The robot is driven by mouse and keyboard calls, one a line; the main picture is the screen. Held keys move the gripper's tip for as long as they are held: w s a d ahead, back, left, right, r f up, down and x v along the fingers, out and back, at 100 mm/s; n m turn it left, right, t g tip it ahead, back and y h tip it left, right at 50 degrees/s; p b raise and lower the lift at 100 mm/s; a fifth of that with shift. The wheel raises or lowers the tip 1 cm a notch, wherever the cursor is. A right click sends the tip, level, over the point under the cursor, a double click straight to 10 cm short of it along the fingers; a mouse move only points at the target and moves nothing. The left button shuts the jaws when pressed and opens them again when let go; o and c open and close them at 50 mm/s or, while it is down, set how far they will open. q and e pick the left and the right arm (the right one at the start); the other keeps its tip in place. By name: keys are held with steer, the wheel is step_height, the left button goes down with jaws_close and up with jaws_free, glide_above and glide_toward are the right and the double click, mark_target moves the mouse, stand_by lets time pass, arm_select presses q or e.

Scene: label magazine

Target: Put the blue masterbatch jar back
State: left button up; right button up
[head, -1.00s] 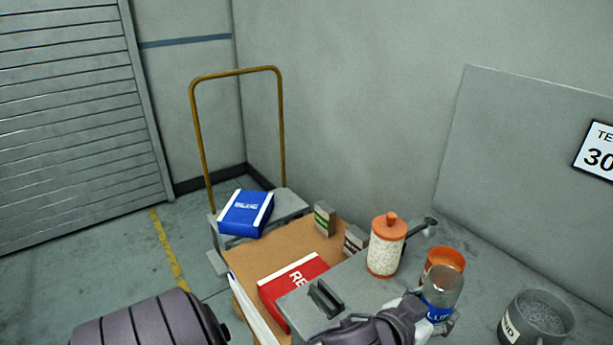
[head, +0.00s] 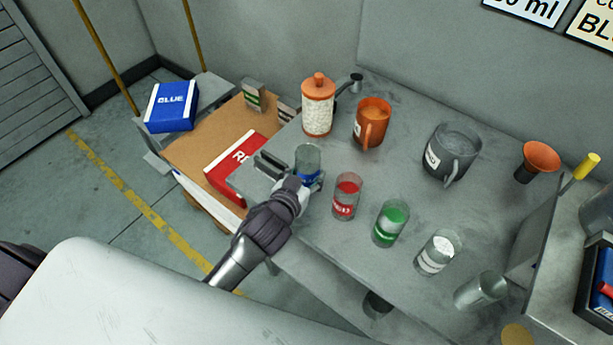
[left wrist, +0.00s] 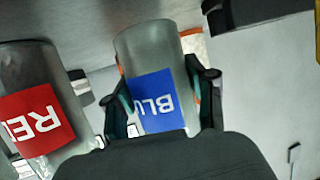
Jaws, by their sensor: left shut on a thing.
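The blue masterbatch jar (head: 308,158) is a clear jar with a blue label, at the left end of a row of jars on the grey bench. My left gripper (head: 306,184) is shut around it. In the left wrist view the jar (left wrist: 150,60) stands between the two fingers (left wrist: 160,100), its label partly covered by them. The red jar (head: 347,197) is close beside it, and also shows in the left wrist view (left wrist: 38,115). I cannot tell whether the blue jar's base touches the bench. My right gripper is not in view.
The green jar (head: 391,223), white jar (head: 437,253) and an empty-looking glass (head: 481,290) continue the row. Behind stand a white-filled canister (head: 318,108), orange mug (head: 372,122) and grey mug (head: 452,152).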

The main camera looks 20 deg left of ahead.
arm_select(q)
steer(key=shift+f, duration=0.65)
steer(key=shift+f, duration=0.25)
steer(key=o, duration=1.3)
steer(key=shift+r, duration=0.1)
steer(key=shift+r, duration=0.15)
steer(key=b+v, duration=0.1)
steer(key=v, duration=1.1)
